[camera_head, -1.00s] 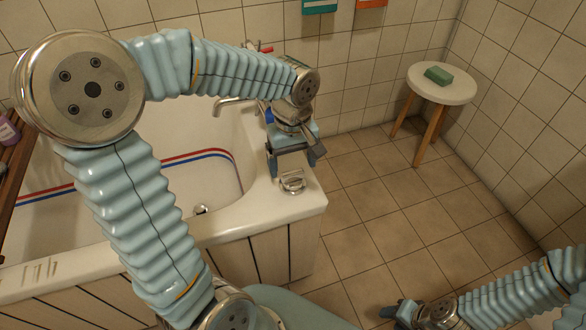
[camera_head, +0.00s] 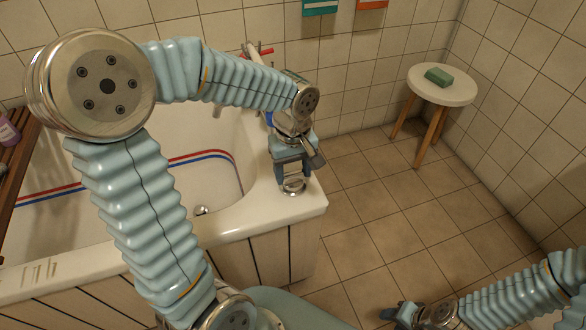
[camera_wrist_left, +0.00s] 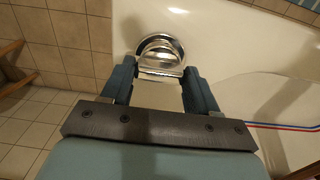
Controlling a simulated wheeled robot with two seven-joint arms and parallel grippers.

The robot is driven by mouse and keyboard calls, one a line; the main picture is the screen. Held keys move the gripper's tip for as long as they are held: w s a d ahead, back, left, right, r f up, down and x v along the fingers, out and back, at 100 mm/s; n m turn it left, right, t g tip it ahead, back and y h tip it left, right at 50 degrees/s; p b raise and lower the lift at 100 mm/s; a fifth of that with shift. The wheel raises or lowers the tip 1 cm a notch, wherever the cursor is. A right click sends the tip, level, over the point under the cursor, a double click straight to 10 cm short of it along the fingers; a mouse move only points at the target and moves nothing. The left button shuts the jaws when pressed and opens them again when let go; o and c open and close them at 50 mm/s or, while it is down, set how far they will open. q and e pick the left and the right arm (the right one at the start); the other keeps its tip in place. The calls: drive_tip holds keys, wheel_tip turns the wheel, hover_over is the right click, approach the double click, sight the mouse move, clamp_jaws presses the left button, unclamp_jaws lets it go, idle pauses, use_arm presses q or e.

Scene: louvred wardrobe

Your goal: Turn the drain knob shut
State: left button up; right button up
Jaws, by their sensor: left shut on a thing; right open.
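The drain knob (camera_head: 292,187) is a round chrome knob on the white rim at the near right corner of the bathtub (camera_head: 262,215). My left gripper (camera_head: 292,178) points down over it and is shut on its raised grip, hiding its upper part in the head view. In the left wrist view the knob (camera_wrist_left: 160,52) shows its chrome base and half-round grip between the two blue fingers. My right gripper (camera_head: 392,314) is open and empty, low over the tiled floor at the bottom right.
A round white stool (camera_head: 440,88) with a green soap bar (camera_head: 439,76) stands at the back right. A chrome tap (camera_head: 222,103) is on the tub behind my left arm. A wooden rack (camera_head: 15,165) with a purple bottle (camera_head: 8,130) is at the left. The middle floor is clear.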

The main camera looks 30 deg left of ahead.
use_arm(q)
drive_tip(key=shift+m, duration=0.4)
drive_tip(key=m, duration=0.3)
drive_tip(key=shift+m, duration=0.3)
drive_tip(key=m, duration=0.4)
drive_tip(key=shift+m+p, duration=0.3)
drive_tip(key=m, duration=0.4)
drive_tip(key=shift+m+p, duration=0.3)
drive_tip(key=shift+p, duration=0.05)
drive_tip(key=shift+m+p, duration=0.4)
drive_tip(key=shift+m, duration=1.8)
drive_tip(key=o, duration=1.1)
drive_tip(key=shift+c, duration=0.2)
